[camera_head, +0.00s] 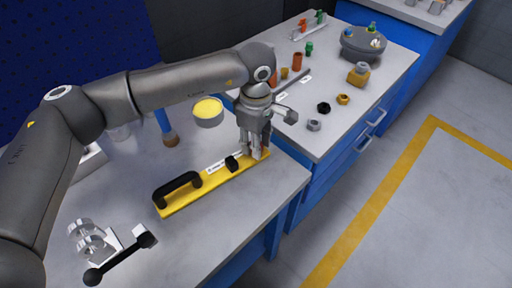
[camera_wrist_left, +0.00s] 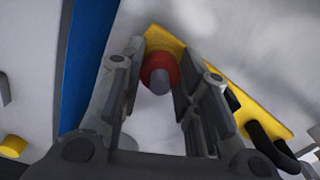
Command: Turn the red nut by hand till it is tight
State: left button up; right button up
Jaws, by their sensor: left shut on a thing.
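The red nut (camera_wrist_left: 159,66) shows in the left wrist view around a grey stud, at the end of the yellow bar (camera_head: 205,188). My left gripper (camera_head: 257,150) points down at the right end of this bar in the head view. Its fingers (camera_wrist_left: 160,58) stand on both sides of the red nut and are shut on it. In the head view the fingers mostly hide the nut. The bar lies on the grey table and carries a black handle (camera_head: 178,186), a black knob (camera_head: 231,164) and a white label. My right gripper is not in view.
A round tin with a yellow top (camera_head: 208,111) and a brush (camera_head: 168,130) stand behind the bar. A black-ended lever (camera_head: 120,258) lies at the front left. Nuts and fittings (camera_head: 323,108) lie on the right bench, with a grey flanged shell (camera_head: 363,43) farther back.

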pick_arm(q)
jog(key=shift+r, duration=0.1)
dwell(0.3)
jog(key=o, duration=1)
notch_tip(320, 180, up, 12)
dwell(0.3)
